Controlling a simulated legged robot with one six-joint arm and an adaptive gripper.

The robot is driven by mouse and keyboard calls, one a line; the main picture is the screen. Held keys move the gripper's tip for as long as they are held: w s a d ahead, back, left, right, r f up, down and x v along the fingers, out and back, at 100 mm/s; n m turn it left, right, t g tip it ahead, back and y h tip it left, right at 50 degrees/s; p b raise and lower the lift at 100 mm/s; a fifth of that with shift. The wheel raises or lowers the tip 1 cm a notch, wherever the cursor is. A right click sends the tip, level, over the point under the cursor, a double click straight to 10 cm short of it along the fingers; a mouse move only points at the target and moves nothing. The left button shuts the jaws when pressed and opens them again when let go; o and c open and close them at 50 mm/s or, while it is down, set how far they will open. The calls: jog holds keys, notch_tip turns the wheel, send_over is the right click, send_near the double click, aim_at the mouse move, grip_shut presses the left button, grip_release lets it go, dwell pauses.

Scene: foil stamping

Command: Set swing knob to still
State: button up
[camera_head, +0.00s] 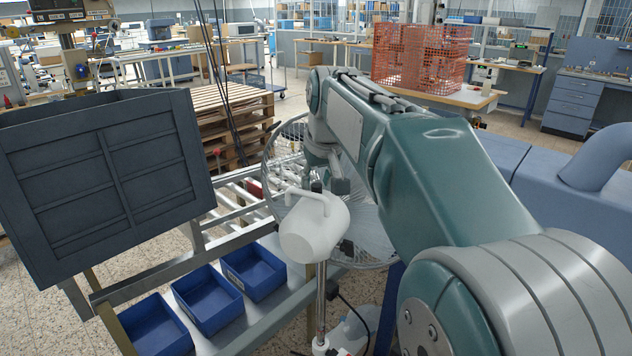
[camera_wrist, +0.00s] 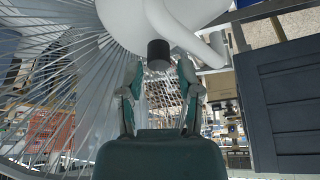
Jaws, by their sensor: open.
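A standing fan has a white motor housing (camera_head: 314,232), a round wire cage (camera_head: 375,255) and a metal pole. In the wrist view the white housing (camera_wrist: 180,18) fills the top, with a short dark knob (camera_wrist: 158,55) sticking out of it. My gripper (camera_wrist: 158,68) is open, with one finger on each side of the knob near the fingertips. A gap shows on both sides of the knob, and nothing is held. In the head view my gripper (camera_head: 326,184) is just above the housing, mostly hidden by the arm and small. The knob's setting cannot be read.
Wooden pallets (camera_head: 228,120) are stacked behind. The wire cage is close beside my gripper in the wrist view.

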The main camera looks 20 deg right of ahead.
jog(key=v, duration=1.1)
jog(key=shift+s+f, duration=0.1)
jog(key=s+a+f, duration=0.4)
jog(key=s+f, duration=0.5)
jog(key=f, duration=0.2)
jog(key=s+a+f+n+t, duration=0.1)
jog(key=s+a+f, duration=0.4)
jog(key=s+f, duration=0.5)
jog(key=shift+a+f, duration=0.25)
jog(key=shift+f, duration=0.45)
jog(key=shift+s, duration=0.2)
